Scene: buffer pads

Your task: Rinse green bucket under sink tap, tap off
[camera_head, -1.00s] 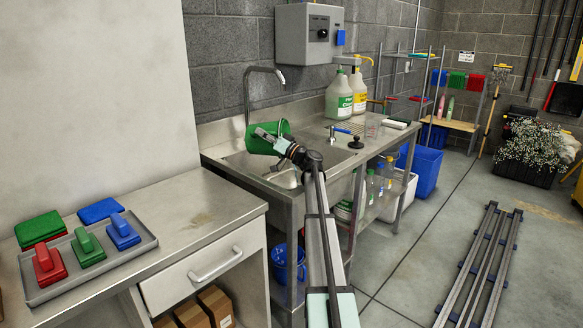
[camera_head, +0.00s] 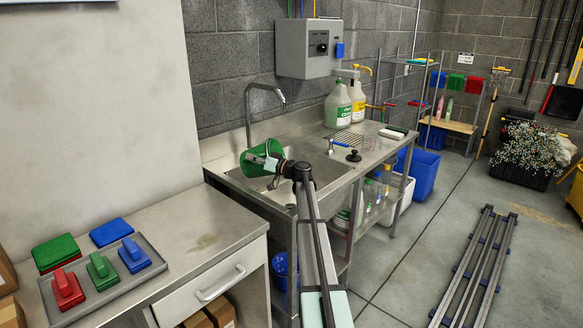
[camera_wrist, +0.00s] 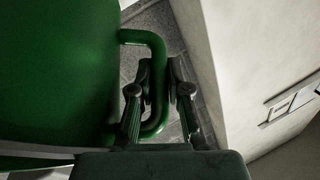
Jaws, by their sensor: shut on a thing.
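The green bucket (camera_head: 265,158) is held tipped on its side in or over the left part of the sink basin (camera_head: 252,185). My gripper (camera_head: 268,161) is shut on the bucket's handle. In the wrist view the green bucket (camera_wrist: 55,70) fills the left side, and its handle (camera_wrist: 157,85) passes between the fingers of my gripper (camera_wrist: 160,90). The gooseneck tap (camera_head: 265,88) rises behind the basin, its outlet above and a little right of the bucket. No water stream shows from it. The bucket's inside is hidden.
Two large soap bottles (camera_head: 338,105) stand on the sink counter at the back right. A tray (camera_head: 135,275) with several colored brushes lies on the near left counter. A wall box (camera_head: 310,48) hangs above the sink. Floor at the right holds metal rails (camera_head: 475,265).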

